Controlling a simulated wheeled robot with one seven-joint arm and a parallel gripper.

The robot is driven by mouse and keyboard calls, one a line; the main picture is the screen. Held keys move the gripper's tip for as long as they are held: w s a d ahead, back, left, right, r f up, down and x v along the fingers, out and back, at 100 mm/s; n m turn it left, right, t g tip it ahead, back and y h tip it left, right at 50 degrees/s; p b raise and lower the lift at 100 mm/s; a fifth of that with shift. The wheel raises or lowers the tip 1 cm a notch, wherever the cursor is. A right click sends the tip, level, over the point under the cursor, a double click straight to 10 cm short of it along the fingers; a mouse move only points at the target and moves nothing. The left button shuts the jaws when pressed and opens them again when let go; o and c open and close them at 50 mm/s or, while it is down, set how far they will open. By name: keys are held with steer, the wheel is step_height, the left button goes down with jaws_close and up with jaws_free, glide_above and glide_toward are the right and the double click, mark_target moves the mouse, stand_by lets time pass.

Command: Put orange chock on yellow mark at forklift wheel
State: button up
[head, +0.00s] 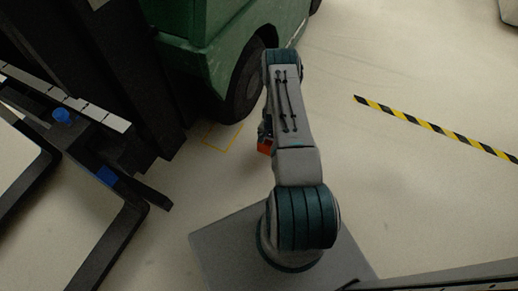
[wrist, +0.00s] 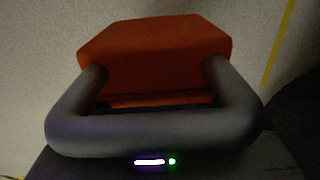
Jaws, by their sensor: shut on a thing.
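The orange chock (head: 265,146) shows partly behind my arm in the head view. It fills the upper middle of the wrist view (wrist: 155,50), with a grey looped handle (wrist: 150,132) in front of it. My gripper (head: 264,130) is shut on the chock; its fingers are mostly hidden by the arm. The yellow mark (head: 222,147) is an outlined square on the floor, left of the chock and beside the front wheel (head: 243,88) of the green forklift (head: 220,45). A yellow line (wrist: 277,45) also shows at the right of the wrist view. The chock is apart from the wheel.
The forklift's black mast (head: 125,70) and fork parts stand at the left. A black-framed panel (head: 110,235) lies lower left. A black and yellow floor stripe (head: 435,127) crosses the right. The pale floor between stripe and arm is clear.

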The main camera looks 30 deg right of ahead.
steer(key=w+a+f, duration=0.1)
steer(key=a, duration=0.1)
steer(key=w+a+f+b, duration=0.1)
steer(key=w+a+f, duration=0.1)
steer(key=shift+w, duration=0.1)
steer(key=shift+f+b, duration=1.2)
steer(key=shift+f, duration=0.7)
steer(key=shift+f, duration=0.15)
steer(key=o, duration=1.6)
steer(key=shift+o, duration=0.2)
step_height(320, 180, up, 12)
steer(key=p, duration=0.4)
